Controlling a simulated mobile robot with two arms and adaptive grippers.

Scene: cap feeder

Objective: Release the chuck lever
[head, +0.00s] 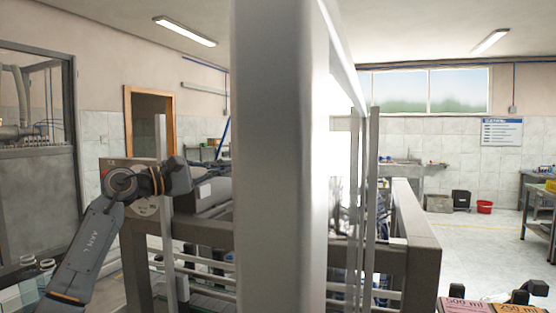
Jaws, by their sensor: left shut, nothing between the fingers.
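My left arm comes in from the left, and its dark wrist reaches the grey machine housing (213,193) beside the wide pillar. My left gripper (208,165) is small and dark against the top of that housing. It is shut and holds nothing. I cannot make out the chuck lever; it may be hidden by my wrist or by the pillar. I cannot tell whether the gripper touches anything. My right gripper is not in view.
A wide grey pillar (275,160) blocks the middle of the view. A grey machine frame (415,235) stands right of it. Pink (465,304) and orange (525,309) labelled panels, with dark parts behind them, are at the lower right. Open floor lies beyond, with a red bucket (484,207).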

